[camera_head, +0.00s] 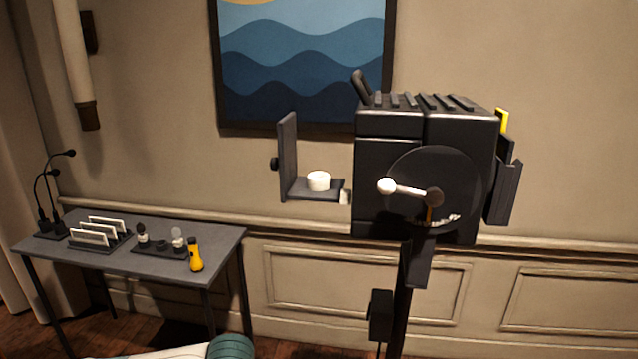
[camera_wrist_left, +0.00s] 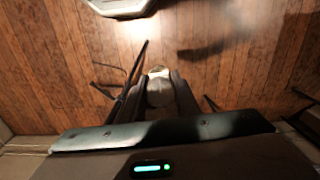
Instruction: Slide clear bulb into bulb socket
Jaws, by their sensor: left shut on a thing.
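The bulb socket appears to be the short white cylinder (camera_head: 318,181) on the dark open shelf (camera_head: 325,194) at the left side of the black lamp housing (camera_head: 388,172). My left gripper (camera_wrist_left: 160,80) is in the left wrist view, its dark fingers shut on a pale, rounded bulb (camera_wrist_left: 159,95). The bulb lies between the fingers, above the wooden floor; its base is not clear. The left gripper does not show in the head view, so its distance from the socket cannot be told. The right gripper is in neither view.
A grey desk (camera_head: 215,242) stands at the left with a rack, microphones, a dark holder (camera_head: 160,250) with small bulb-like things, and a yellow item (camera_head: 195,256). The housing has a front disc with a white knob (camera_head: 387,186). Open air lies left of the shelf.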

